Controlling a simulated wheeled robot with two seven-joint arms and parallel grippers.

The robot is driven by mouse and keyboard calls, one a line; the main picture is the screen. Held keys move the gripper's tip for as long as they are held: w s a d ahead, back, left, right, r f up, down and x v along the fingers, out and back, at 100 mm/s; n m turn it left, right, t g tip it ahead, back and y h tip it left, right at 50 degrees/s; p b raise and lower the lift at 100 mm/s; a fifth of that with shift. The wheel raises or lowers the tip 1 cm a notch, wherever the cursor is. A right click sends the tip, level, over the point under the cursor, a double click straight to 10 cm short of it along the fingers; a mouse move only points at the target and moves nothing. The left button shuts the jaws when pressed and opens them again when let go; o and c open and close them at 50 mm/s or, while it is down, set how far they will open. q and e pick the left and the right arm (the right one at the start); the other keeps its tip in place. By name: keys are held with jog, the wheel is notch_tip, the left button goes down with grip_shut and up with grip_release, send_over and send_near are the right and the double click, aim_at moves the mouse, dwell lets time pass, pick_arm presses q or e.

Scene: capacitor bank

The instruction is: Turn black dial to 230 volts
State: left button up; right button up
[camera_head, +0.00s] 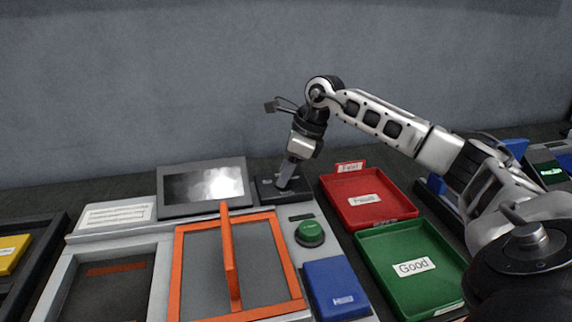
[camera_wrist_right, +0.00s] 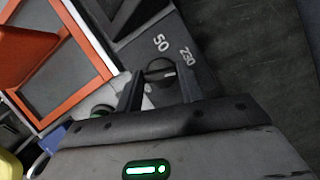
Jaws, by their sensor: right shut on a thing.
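The black dial (camera_wrist_right: 160,72) sits on a dark panel with the printed marks 50 and 230 beside it. In the right wrist view my right gripper (camera_wrist_right: 160,85) has one finger on each side of the dial and is shut on it. The pale pointer line on the dial points roughly toward the 230 mark. In the head view my right gripper (camera_head: 287,180) points down onto the dark dial box (camera_head: 267,192), and the dial itself is hidden behind the fingers. My left gripper is not in view.
A green button (camera_head: 310,233) and a blue block (camera_head: 336,288) are close by. An orange-framed lid with an upright orange handle (camera_head: 229,260) is to the left. A red tray (camera_head: 390,211) and a green tray (camera_head: 440,285) lie to the right.

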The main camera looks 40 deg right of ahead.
jog(key=shift+w+d+r+n+g+y+p, duration=0.1)
jog(key=shift+n+g+y+p, duration=0.2)
jog(key=shift+n, duration=0.7)
jog(key=shift+n+g+y+p, duration=0.2)
jog(key=shift+n+y+p, duration=0.15)
jog(key=shift+n, duration=0.65)
jog(key=o, duration=1)
jog(key=p+v, duration=0.1)
jog(key=v, duration=1.4)
jog(key=shift+r, duration=0.45)
